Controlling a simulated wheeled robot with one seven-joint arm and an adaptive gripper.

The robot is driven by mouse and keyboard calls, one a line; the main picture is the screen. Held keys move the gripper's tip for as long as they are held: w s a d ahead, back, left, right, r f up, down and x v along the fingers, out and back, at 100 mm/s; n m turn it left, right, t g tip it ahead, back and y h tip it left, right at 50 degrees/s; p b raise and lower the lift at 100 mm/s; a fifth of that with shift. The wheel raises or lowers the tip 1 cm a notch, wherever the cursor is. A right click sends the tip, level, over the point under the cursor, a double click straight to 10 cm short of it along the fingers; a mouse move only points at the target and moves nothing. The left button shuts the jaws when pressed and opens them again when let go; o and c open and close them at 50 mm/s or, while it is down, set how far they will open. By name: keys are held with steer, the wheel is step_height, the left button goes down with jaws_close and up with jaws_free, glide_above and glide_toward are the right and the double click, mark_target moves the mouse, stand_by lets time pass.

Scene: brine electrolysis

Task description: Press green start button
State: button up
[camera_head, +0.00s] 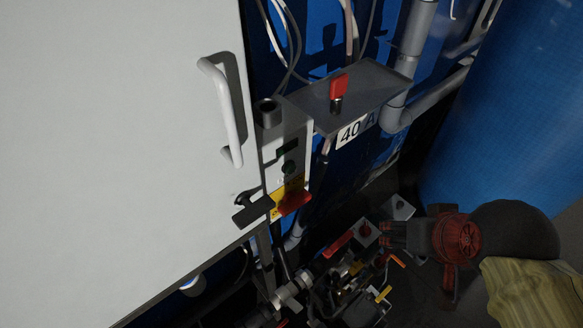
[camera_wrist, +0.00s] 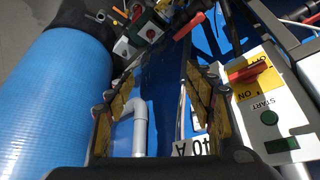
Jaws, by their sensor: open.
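The green start button (camera_wrist: 269,117) is round and sits beside the word START on a light grey control box (camera_wrist: 262,92) at the right of the wrist view. In the head view the button (camera_head: 290,167) is dark on the shaded box front. A red rotary switch (camera_wrist: 250,72) on a yellow plate is beside it; the switch also shows in the head view (camera_head: 293,202). My gripper (camera_wrist: 166,82) is open and empty, its two yellowish-padded fingers left of the control box and apart from the button.
A white cabinet door with a handle (camera_head: 225,112) fills the head view's left. A grey box with a red lever (camera_head: 338,86) and a "40 A" label is beside the control box. A blue tank (camera_head: 505,110), grey pipes and valves (camera_head: 350,275) are around.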

steer(key=shift+c, duration=1.3)
